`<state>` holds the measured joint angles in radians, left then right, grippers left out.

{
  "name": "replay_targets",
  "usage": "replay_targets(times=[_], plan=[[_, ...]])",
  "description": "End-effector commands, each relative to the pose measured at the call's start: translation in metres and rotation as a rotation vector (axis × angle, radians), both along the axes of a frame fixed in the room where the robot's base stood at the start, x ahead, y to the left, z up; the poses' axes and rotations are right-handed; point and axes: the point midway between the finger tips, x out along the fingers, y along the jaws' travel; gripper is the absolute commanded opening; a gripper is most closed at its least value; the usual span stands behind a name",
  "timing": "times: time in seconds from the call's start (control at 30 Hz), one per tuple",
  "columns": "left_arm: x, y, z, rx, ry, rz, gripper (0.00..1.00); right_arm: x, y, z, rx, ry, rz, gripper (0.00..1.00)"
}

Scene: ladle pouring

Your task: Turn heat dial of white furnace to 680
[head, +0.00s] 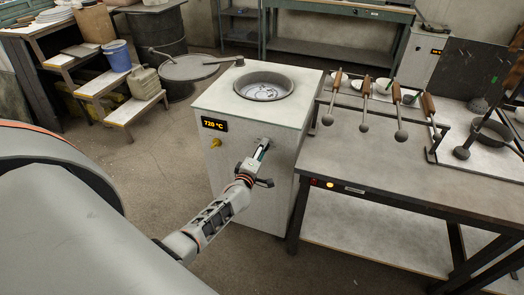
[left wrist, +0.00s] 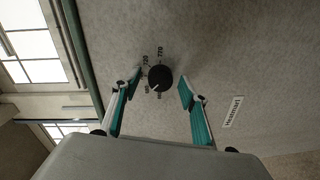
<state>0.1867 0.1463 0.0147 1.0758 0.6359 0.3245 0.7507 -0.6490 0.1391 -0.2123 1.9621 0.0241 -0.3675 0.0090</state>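The white furnace (head: 240,170) stands in the middle of the head view, with a round pot of shiny metal (head: 263,88) in its top. Its display (head: 214,124) reads 720 °C. My left gripper (head: 262,150) is at the furnace's front face and hides the dial there. In the left wrist view the black round dial (left wrist: 160,78) has a white mark towards its lower left and printed numbers around it, with 720 and 770 legible. My left gripper (left wrist: 160,84) is open, one teal finger on each side of the dial, with gaps visible. My right gripper is out of view.
A label (left wrist: 233,112) is right of the dial. A grey table (head: 400,155) with several wooden-handled ladles (head: 364,100) stands close on the right. Wooden steps (head: 105,85) with buckets stand back left. The floor left of the furnace is clear.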

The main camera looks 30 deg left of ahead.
Motion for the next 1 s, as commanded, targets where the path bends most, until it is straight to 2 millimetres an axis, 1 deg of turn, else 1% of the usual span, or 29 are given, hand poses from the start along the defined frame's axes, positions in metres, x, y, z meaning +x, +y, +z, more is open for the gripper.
replay_targets(times=[0.17,0.27,0.33,0.47,0.7,0.8,0.9,1.0], plan=[[-0.001,0.000,0.000,0.000,0.000,0.000,0.43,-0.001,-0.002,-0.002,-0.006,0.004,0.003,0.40],[-0.005,-0.002,0.000,-0.001,0.001,-0.001,0.43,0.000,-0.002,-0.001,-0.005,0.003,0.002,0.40],[-0.011,-0.004,-0.001,-0.002,0.001,-0.001,0.43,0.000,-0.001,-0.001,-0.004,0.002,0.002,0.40],[-0.030,-0.008,0.001,-0.003,0.000,0.000,0.43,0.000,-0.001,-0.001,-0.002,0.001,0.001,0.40],[-0.077,-0.019,0.003,-0.002,0.003,0.000,0.43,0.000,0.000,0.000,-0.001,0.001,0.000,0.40],[-0.093,-0.022,0.005,0.000,0.001,0.000,0.43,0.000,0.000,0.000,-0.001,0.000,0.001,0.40],[-0.105,-0.026,0.006,0.000,0.001,0.000,0.43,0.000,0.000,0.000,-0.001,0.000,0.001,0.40],[-0.113,-0.027,0.007,0.000,0.000,0.000,0.43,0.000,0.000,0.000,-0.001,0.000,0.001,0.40]])
